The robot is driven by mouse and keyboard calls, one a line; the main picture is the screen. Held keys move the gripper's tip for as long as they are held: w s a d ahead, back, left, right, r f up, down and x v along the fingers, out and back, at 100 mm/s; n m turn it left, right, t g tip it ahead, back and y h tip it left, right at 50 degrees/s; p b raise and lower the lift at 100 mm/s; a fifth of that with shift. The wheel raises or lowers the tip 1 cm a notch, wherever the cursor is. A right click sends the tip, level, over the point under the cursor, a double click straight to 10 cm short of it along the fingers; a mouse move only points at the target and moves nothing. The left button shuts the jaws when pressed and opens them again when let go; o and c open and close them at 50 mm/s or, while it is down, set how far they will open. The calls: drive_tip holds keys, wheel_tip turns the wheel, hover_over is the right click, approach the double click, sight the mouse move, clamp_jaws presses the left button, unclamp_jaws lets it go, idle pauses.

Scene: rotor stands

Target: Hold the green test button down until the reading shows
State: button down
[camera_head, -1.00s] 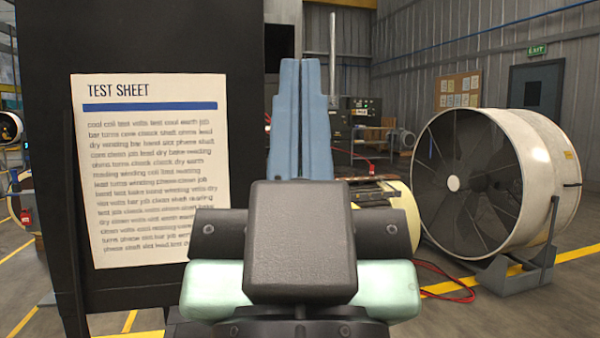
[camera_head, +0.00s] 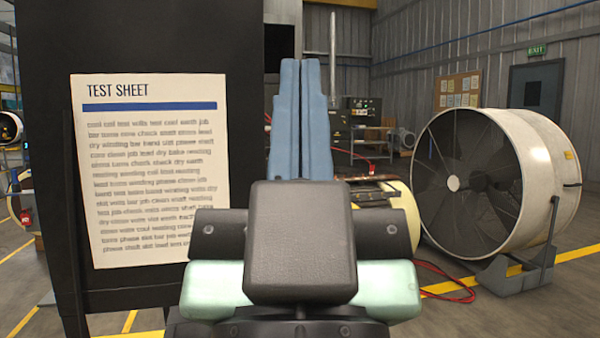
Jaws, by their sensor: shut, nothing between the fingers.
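My gripper (camera_head: 301,62) points up in the middle of the head view, its two blue fingers side by side with only a thin seam between them. It is shut and holds nothing. Behind my gripper, small panels (camera_head: 362,106) with tiny coloured spots stand far back, too small to read. No reading can be made out. My gripper and arm hide part of the middle of the scene.
A dark board with a paper test sheet (camera_head: 152,170) stands close on the left. A large white fan housing (camera_head: 541,165) sits on a grey stand at right. A cream cylinder (camera_head: 405,205) lies behind my arm. A red cable (camera_head: 455,290) lies on the floor near yellow lines.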

idle(0.5)
wheel_tip(320, 180, up, 43)
drive_tip(key=p, duration=4.3)
drive_tip(key=shift+r, duration=0.15)
drive_tip(key=shift+w, duration=0.1)
